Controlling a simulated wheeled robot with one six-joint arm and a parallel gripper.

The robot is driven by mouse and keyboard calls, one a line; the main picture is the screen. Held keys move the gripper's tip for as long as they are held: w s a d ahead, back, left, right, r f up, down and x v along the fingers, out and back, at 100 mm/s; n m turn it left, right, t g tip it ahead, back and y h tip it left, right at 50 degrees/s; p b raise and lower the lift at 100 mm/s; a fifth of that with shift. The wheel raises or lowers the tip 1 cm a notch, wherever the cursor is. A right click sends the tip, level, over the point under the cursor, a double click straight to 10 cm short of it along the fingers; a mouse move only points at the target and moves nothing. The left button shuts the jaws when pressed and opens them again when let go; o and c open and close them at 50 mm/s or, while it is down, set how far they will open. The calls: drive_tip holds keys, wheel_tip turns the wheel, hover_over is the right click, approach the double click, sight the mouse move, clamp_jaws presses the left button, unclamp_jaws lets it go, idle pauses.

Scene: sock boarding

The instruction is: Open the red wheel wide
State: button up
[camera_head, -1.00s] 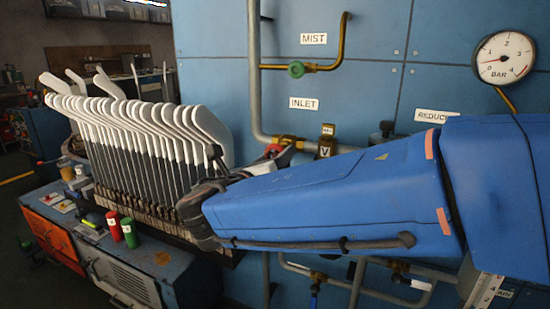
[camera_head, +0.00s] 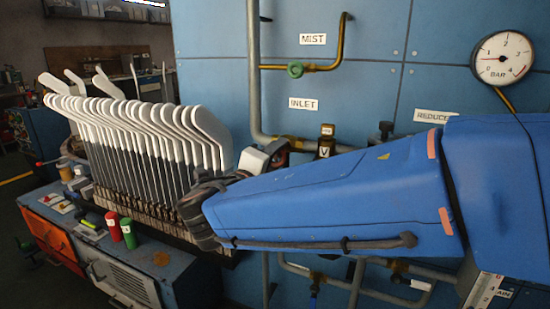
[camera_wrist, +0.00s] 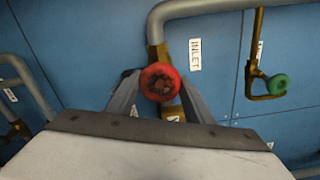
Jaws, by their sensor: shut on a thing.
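The red wheel (camera_wrist: 160,82) sits on a brass valve at the lower end of the grey pipe, beside the INLET label, in the wrist view. My gripper (camera_wrist: 159,90) has one finger on each side of the wheel and is shut on its rim. In the head view my blue arm and wrist hide most of the wheel and the fingertips; the white gripper body (camera_head: 255,160) shows in front of the INLET pipe. How far the wheel is turned cannot be told.
The grey pipe (camera_head: 254,70) runs down the blue panel. A green wheel (camera_head: 296,69) sits on the MIST branch. A pressure gauge (camera_head: 503,57) is at the upper right. White sock boards (camera_head: 150,120) stand close left of my wrist.

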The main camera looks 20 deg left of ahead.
drive_tip(key=shift+f+n, duration=0.15)
drive_tip(key=shift+n, duration=0.45)
drive_tip(key=o, duration=1)
drive_tip(key=shift+o, duration=0.2)
drive_tip(key=s+a, duration=0.1)
drive_tip(key=s, duration=1.6)
drive_tip(key=shift+s+a, duration=0.15)
drive_tip(key=shift+s, duration=0.05)
